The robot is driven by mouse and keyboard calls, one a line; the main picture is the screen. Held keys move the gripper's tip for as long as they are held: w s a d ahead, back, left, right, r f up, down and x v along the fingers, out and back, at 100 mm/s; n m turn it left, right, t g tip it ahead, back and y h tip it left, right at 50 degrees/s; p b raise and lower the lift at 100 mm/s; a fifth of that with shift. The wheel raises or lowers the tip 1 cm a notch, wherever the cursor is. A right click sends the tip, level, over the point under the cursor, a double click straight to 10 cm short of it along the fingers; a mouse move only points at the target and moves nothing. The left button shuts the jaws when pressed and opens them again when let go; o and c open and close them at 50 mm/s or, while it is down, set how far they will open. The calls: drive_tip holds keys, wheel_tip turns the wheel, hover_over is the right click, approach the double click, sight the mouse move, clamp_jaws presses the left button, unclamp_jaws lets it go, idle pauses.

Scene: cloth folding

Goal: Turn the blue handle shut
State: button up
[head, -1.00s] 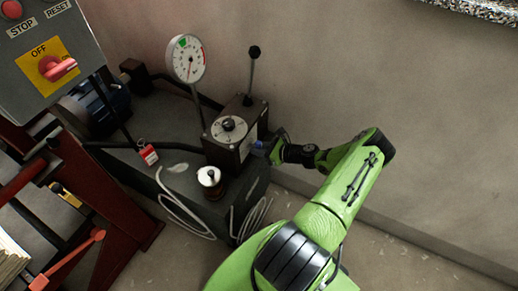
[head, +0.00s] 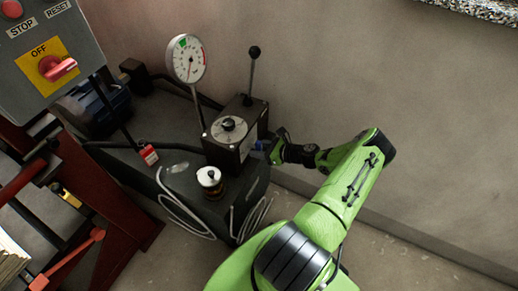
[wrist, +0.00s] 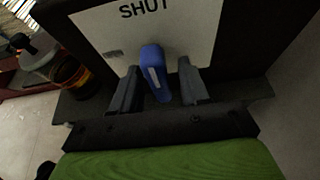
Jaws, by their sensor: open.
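The blue handle (wrist: 155,72) sits on a white plate (wrist: 103,40) marked SHUT on the side of a dark box. In the wrist view it lies between the two fingers of my gripper (wrist: 160,88). The fingers are open, with a visible gap on each side of the handle. In the head view my gripper (head: 273,148) is at the right side of the dark box (head: 230,145), and only a small bit of blue handle (head: 260,145) shows there.
A dial gauge (head: 187,58) and an upright black-knobbed lever (head: 252,75) stand by the box. A white-topped cap (head: 210,177) and loose cables are in front. A control panel (head: 45,50) with a red switch is at left. The floor at right is clear.

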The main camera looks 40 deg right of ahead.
drive_tip(key=p+v, duration=0.2)
drive_tip(key=v, duration=1.3)
drive_tip(key=shift+s+r+p, duration=0.2)
drive_tip(key=shift+s+p, duration=0.1)
drive_tip(key=shift+p, duration=0.1)
drive_tip(key=shift+d, duration=0.1)
drive_tip(key=w+a+r+n+g+h+p, duration=0.15)
drive_tip(key=w+a+r+n+g, duration=0.3)
drive_tip(key=a+r+n, duration=0.55)
drive_tip(key=w+a+r+n+g+y+p, duration=0.1)
drive_tip(key=w+a+r+n+g+p, duration=0.15)
drive_tip(key=a+r+n+g, duration=0.75)
drive_tip(key=s+a+r+n+t+h+p, duration=0.1)
drive_tip(key=s+a+r+n+t+h, duration=0.15)
drive_tip(key=r, duration=0.45)
drive_tip(key=s+a+r+n+t+h, duration=0.1)
drive_tip(key=s+a+r+n+t, duration=0.2)
drive_tip(key=r, duration=0.4)
drive_tip(key=s+a+r+n+t+p, duration=0.1)
drive_tip(key=s+a+r+n, duration=0.4)
drive_tip(key=s, duration=0.3)
drive_tip(key=shift+s+a+r+n+t+h+p, duration=0.15)
drive_tip(key=shift+a+r+n+t+h+p, duration=0.25)
drive_tip(key=shift+n, duration=0.45)
